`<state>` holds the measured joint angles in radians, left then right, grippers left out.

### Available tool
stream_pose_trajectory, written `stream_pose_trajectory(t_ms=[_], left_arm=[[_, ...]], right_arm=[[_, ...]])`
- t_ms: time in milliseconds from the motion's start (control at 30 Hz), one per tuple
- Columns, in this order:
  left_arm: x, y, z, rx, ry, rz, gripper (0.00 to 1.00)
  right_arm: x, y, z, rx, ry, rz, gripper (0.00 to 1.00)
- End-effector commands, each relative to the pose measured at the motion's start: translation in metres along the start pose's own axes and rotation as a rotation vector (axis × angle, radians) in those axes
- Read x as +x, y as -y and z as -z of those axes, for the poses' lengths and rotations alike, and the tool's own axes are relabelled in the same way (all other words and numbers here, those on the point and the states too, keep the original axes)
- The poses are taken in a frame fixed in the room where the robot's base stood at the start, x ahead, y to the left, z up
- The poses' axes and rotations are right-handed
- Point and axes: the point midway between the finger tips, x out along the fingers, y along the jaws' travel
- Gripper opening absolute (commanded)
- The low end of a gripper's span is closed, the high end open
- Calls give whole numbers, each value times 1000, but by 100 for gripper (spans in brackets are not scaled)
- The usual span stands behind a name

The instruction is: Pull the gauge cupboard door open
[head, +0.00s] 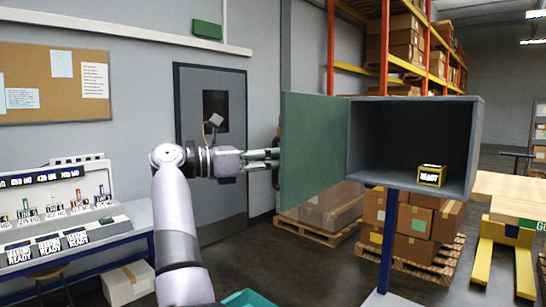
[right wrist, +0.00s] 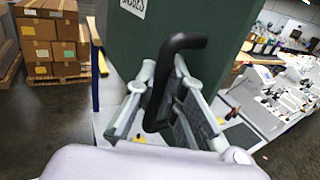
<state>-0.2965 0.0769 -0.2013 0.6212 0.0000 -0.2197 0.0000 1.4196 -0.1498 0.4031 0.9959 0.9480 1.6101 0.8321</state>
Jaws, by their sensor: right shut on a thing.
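The gauge cupboard (head: 474,150) is a grey box on a blue post, with its front open to view. Its green door (head: 314,150) stands swung out to the left, wide open. In the right wrist view the door (right wrist: 185,20) carries a partly cut-off white label and a black bent handle (right wrist: 158,95). My right gripper (head: 276,159) is at the door's outer face, its fingers shut around the handle. My left gripper is not in view.
A yellow-and-black box (head: 432,176) marked READY sits inside the cupboard. A bench with instruments (head: 75,220) stands at the left. Pallets of cartons (head: 410,225) are behind the post, and a yellow-legged table (head: 510,205) is at the right.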

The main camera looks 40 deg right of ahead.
Motion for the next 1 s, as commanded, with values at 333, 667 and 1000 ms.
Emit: stream_pose_trajectory(t_ms=[333, 667, 1000], left_arm=[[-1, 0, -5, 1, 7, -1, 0], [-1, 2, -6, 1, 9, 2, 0], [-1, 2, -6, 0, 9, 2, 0]], right_arm=[[0, -1, 0, -3, -1, -3, 0], [1, -1, 0, -1, -1, -2, 22], [1, 0, 0, 0, 0, -1, 31]])
